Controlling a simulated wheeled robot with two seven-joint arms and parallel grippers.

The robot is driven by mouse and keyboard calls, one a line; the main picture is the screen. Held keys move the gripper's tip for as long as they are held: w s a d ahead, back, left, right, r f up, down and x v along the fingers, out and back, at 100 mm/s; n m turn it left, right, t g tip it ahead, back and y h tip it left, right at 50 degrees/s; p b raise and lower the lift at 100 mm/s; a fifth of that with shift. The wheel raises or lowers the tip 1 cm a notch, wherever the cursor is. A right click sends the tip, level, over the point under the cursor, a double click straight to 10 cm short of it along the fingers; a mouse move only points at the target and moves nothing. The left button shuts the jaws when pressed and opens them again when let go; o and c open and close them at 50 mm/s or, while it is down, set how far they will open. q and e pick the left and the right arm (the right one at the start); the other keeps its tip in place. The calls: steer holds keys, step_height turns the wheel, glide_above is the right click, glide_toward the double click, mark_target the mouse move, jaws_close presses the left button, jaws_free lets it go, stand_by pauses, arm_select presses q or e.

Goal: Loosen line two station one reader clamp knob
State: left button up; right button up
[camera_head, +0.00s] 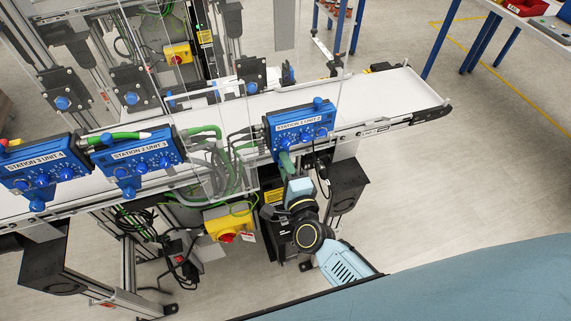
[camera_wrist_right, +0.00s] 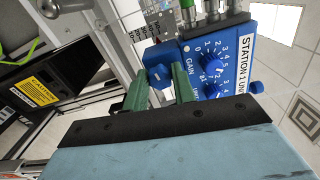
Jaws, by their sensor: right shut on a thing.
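The blue reader box labelled "STATION 1 UNIT 2" (camera_head: 299,129) is fixed at the front edge of the right part of the white belt conveyor. In the right wrist view its dial face (camera_wrist_right: 224,55) shows a "GAIN" dial. A blue clamp knob (camera_wrist_right: 158,74) sits beside that face, between the green fingers of my right gripper (camera_wrist_right: 160,88), which is shut on it. In the head view my right gripper (camera_head: 287,163) reaches up to the box's lower edge, and its fingers hide the knob. My left gripper is not in view.
The "STATION 2 UNIT 3" (camera_head: 141,160) and "STATION 3 UNIT 4" (camera_head: 36,168) boxes stand to the left. A clear guard panel (camera_head: 220,150) and cables are close by. A yellow emergency-stop box (camera_head: 230,224) hangs below. Floor to the right is clear.

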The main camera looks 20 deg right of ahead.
stand_by(0.4)
steer(key=o, duration=1)
steer(key=s, duration=0.4)
steer(key=s+b, duration=0.1)
steer(key=s, duration=0.4)
steer(key=s+b, duration=0.1)
steer(key=s, duration=0.3)
steer(key=shift+s+d, duration=0.2)
steer(key=shift+d, duration=0.05)
